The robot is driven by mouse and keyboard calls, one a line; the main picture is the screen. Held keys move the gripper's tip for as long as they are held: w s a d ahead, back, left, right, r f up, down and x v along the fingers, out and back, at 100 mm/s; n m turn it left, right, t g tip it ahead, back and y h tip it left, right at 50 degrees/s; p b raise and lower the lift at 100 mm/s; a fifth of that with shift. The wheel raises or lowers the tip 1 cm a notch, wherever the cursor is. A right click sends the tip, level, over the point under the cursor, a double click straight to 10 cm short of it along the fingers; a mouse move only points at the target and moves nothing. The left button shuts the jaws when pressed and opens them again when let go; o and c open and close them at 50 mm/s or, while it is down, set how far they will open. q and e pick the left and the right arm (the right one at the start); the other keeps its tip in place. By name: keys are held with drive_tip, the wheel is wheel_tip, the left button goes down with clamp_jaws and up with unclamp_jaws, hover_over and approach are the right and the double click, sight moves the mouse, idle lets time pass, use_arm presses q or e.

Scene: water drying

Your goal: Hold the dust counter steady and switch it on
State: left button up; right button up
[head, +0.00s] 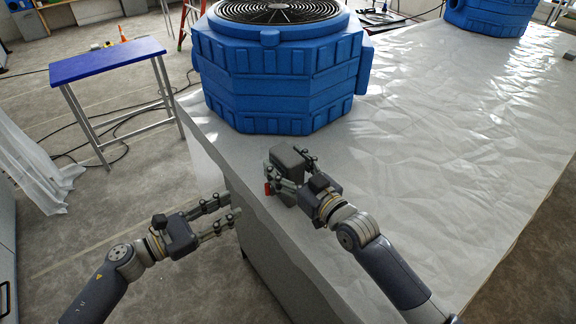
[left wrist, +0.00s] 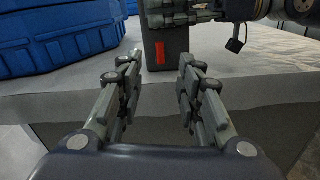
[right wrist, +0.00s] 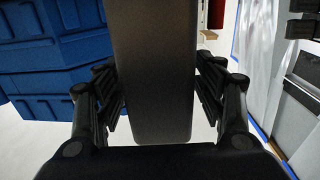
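The dust counter (head: 287,158) is a dark grey upright box near the table's front left edge. A small red switch (head: 267,188) shows on its side; in the left wrist view the red switch (left wrist: 158,53) lies ahead between my left fingers. My right gripper (head: 296,175) is shut on the counter, with a finger along each side of the counter body (right wrist: 152,75) in the right wrist view. My left gripper (head: 231,207) is open and empty at the table edge, its fingertips pointing at the switch and a short gap away from it.
A large blue air dryer (head: 280,85) with a round black grille stands behind the counter. Another blue unit (head: 490,15) is at the far right. The table (head: 440,130) has a crinkled sheet and is clear to the right. A blue-topped stand (head: 108,60) is at left.

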drive_tip(key=c, duration=1.1)
use_arm(q)
drive_tip(key=shift+f, duration=0.15)
clamp_jaws()
drive_tip(key=m+t+y, duration=0.2)
drive_tip(key=m, duration=0.1)
drive_tip(key=m+t+y, duration=0.2)
drive_tip(key=m+y, duration=0.1)
drive_tip(key=a+m+t+y, duration=0.1)
drive_tip(key=m+t+y, duration=0.1)
drive_tip(key=m, duration=0.2)
drive_tip(key=shift+w+a+y, duration=0.1)
drive_tip(key=shift+y, duration=0.2)
